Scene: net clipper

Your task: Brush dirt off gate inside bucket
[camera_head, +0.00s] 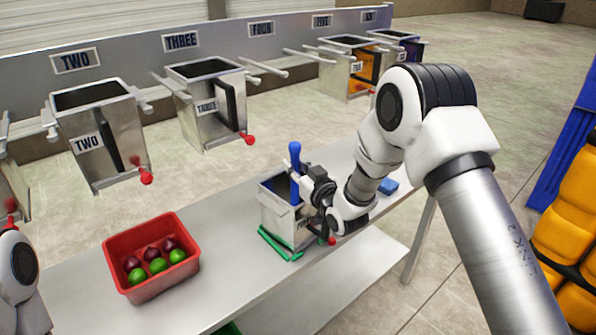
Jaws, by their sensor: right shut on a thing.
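The metal bucket (277,218) stands upright on a green frame (277,246) on the table. My right gripper (304,187) is at the bucket's right rim, shut on a blue-handled brush (295,153). The brush stands nearly upright with its handle above the bucket's opening and its lower end inside. Its bristles, the gate and any dirt are hidden by the bucket walls and the gripper. A red knob (332,241) shows at the bucket's lower right. Part of my left arm shows at the lower left edge, but its gripper is out of view.
A red crate (152,285) with green and dark purple balls stands on the table (232,215) to the left. A small blue object (388,186) lies right of my right wrist. Several metal buckets hang on a numbered rail behind. Tabletop between crate and bucket is clear.

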